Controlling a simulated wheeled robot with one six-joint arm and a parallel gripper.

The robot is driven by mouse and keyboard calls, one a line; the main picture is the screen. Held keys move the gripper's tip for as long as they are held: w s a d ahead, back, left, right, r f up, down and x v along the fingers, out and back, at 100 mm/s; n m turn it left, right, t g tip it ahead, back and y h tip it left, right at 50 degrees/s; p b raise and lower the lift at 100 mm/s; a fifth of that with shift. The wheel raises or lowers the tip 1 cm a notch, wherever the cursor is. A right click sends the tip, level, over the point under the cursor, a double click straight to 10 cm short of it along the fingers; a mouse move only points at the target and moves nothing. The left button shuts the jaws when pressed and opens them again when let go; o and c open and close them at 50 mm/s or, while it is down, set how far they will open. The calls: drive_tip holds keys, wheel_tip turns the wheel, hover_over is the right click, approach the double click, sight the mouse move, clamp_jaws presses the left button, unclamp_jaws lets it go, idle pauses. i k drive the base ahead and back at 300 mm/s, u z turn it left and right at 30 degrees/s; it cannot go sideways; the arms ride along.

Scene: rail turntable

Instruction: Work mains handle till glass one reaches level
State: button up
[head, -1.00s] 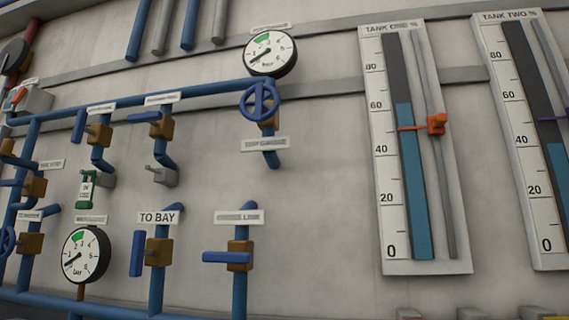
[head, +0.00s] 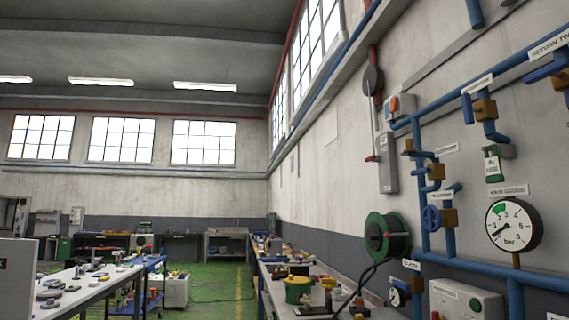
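The glass for tank one is out of view now. My gripper is not in view. On the right wall, blue pipework carries a valve with a blue lever (head: 435,171), a valve with a blue handwheel (head: 432,217), and a valve with an upright blue lever (head: 484,108) higher up. Another blue-levered valve (head: 552,70) is cut by the right edge, under a "RETURN TWO" label. The labels by the others are too small or slanted to read, so I cannot tell which handle is the mains one. A round bar dial (head: 514,225) has its needle toward the lower left.
A green hose reel (head: 386,236) hangs on the wall above a cluttered bench (head: 300,285). A grey switch box (head: 387,162) is mounted above it. White tables (head: 85,290) stand at the left. Green floor (head: 215,290) lies open between.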

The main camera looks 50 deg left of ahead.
sight(374, 159)
drive_tip(key=u, duration=1.95)
drive_tip(key=i, duration=1.75)
drive_tip(key=u, duration=0.55)
drive_tip(key=i, duration=1.85)
drive_tip(key=z, duration=1.05)
drive_tip(key=i, duration=1.1)
drive_tip(key=z, duration=0.95)
